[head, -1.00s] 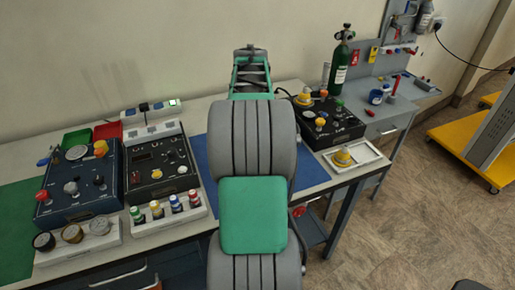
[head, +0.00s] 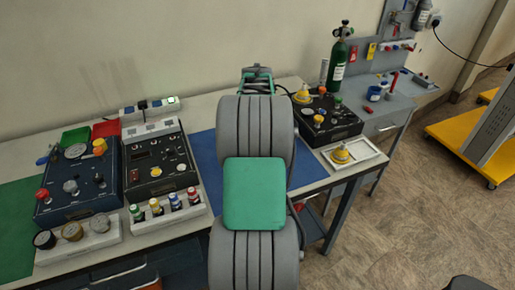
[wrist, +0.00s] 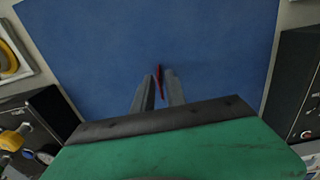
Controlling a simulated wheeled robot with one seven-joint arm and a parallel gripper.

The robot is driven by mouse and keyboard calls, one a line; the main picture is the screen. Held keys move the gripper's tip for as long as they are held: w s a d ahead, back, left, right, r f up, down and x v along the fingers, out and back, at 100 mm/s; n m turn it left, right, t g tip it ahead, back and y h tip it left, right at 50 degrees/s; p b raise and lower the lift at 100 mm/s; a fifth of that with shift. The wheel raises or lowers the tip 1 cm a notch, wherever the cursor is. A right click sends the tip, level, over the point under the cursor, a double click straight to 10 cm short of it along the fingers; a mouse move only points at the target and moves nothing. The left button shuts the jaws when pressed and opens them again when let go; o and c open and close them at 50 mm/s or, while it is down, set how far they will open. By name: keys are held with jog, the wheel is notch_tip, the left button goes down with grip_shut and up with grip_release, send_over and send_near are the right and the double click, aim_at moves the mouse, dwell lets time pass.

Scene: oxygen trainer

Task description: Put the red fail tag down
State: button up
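In the wrist view my gripper (wrist: 160,74) points down at the blue mat (wrist: 90,45). Its two fingers are close together with a thin red piece, the red fail tag (wrist: 160,83), seen edge-on between them. The tag is over the middle of the mat; I cannot tell whether its lower edge touches it. In the head view my arm hides the gripper and the held tag, and the blue mat (head: 205,160) shows on both sides of the arm.
A black panel box (head: 330,118) and a white tray (head: 367,158) stand right of the mat. A test unit (head: 155,160) and a bottle rack (head: 165,212) stand left. A green cylinder (head: 340,65) stands behind. Another red tag (head: 353,54) hangs on the back board.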

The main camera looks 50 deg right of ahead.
jog(key=shift+o, duration=0.5)
jog(key=shift+r, duration=0.5)
notch_tip(320, 180, up, 11)
jog(key=w+a+n, duration=0.1)
jog(key=w+a, duration=0.4)
jog(key=a, duration=0.4)
jog(key=w+a+n+t, duration=0.1)
jog(key=a+n+t, duration=0.15)
jog(key=a, duration=1.45)
jog(key=s+a+f+n, duration=0.1)
jog(key=s+a+f, duration=0.2)
jog(key=a, duration=0.4)
jog(key=s+a+f+n, duration=0.2)
jog(key=s+a+f, duration=0.2)
jog(key=a, duration=0.4)
jog(key=shift+f+t, duration=0.2)
jog(key=shift+t, duration=0.15)
jog(key=shift+s+a, duration=0.1)
